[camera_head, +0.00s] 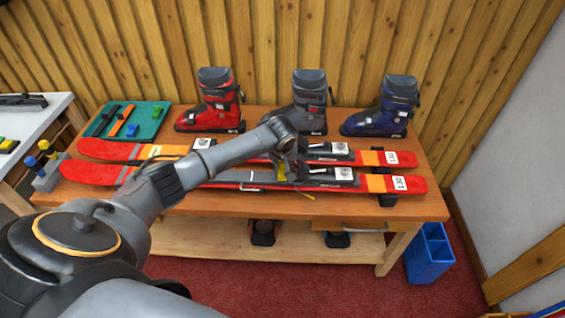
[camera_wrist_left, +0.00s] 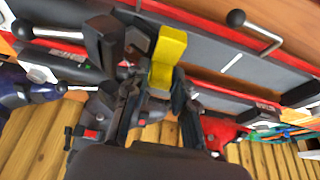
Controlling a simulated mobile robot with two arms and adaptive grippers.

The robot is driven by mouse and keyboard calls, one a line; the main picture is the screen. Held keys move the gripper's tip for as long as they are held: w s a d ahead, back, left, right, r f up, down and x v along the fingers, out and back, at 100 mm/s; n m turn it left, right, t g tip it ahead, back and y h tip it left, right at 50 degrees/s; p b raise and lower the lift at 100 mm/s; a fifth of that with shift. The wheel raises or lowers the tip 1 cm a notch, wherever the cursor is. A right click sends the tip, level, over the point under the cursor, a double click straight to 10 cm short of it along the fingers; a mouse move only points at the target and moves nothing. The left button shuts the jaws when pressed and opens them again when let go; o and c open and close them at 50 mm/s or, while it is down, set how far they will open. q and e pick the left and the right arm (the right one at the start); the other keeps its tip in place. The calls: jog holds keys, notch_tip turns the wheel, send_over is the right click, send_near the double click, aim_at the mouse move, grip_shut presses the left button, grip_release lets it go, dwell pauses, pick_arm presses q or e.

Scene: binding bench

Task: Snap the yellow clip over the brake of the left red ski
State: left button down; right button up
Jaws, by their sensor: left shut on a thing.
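Two red skis lie side by side along the bench, the near ski (camera_head: 225,182) in front and the far ski (camera_head: 108,149) behind it. Both carry grey bindings and orange bands. My left gripper (camera_head: 286,167) points down over the binding of the near ski and is shut on the yellow clip. In the left wrist view the yellow clip (camera_wrist_left: 168,52) stands out from between the fingertips (camera_wrist_left: 158,88), over the dark binding area. Whether it touches the brake cannot be told. My right gripper is not in view.
A red boot (camera_head: 211,108), a grey boot (camera_head: 309,92) and a blue boot (camera_head: 386,110) stand along the back of the wooden bench (camera_head: 432,207). A green tray (camera_head: 150,125) with small tools is at the back left. A blue bin (camera_head: 429,255) stands on the floor at right.

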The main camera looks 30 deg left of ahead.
pick_arm(q)
jog(key=shift+f+b, duration=0.45)
jog(key=shift+f, duration=0.55)
jog(key=shift+s, duration=0.1)
jog(key=c, duration=1)
grip_release()
jog(key=o, duration=0.5)
jog(key=shift+d+r, duration=0.1)
